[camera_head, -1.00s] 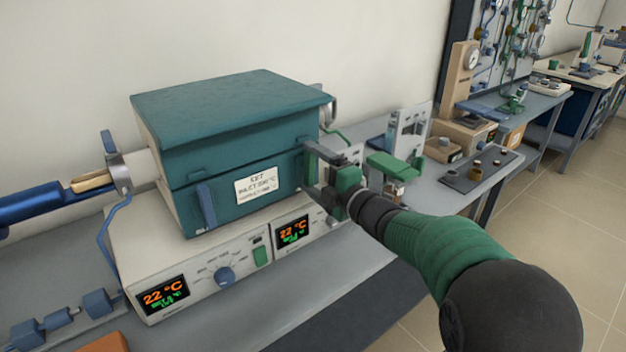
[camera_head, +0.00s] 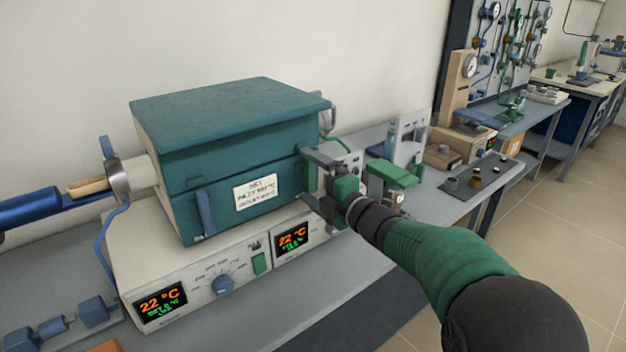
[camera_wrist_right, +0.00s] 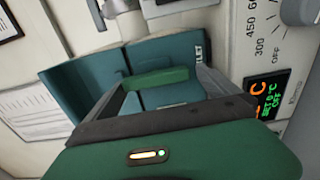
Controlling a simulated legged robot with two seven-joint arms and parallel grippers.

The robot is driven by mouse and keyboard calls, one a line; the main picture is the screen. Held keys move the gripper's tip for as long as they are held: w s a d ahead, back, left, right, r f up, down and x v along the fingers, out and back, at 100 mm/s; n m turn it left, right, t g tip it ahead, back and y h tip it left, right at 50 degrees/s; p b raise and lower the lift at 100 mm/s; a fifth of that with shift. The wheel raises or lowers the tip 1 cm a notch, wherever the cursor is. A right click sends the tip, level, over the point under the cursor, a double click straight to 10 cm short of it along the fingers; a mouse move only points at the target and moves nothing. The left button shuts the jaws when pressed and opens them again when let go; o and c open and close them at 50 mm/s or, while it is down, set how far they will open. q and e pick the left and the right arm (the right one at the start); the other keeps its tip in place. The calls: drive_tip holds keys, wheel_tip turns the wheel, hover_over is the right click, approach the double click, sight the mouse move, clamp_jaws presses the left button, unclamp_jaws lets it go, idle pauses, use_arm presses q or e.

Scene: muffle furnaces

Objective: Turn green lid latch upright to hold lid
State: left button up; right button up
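The green lid latch (camera_head: 309,174) is a slim bar at the right end of the teal furnace's front, its length roughly vertical. In the right wrist view the latch (camera_wrist_right: 156,79) lies across the picture between my finger pieces, mostly on the lower-body side of the lid seam. The teal lid (camera_head: 228,105) looks closed. My right gripper (camera_head: 314,174) is open, with one finger near the latch's upper end and the other near its lower end. Finger contact is unclear. My left gripper is not in view.
A blue latch (camera_head: 205,211) hangs at the front's left. The pale control base (camera_head: 200,280) has displays and a blue knob (camera_head: 222,285). A green-topped stand (camera_head: 397,175) is close to the right of my wrist. Blue tube fittings (camera_head: 118,180) stick out left of the furnace.

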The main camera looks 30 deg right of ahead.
drive_tip(key=s+d+p, duration=0.1)
drive_tip(key=s+p, duration=0.1)
drive_tip(key=s, duration=1.4)
drive_tip(key=shift+s+d+p, duration=0.2)
drive_tip(key=shift+s+p, duration=0.2)
drive_tip(key=shift+f, duration=0.1)
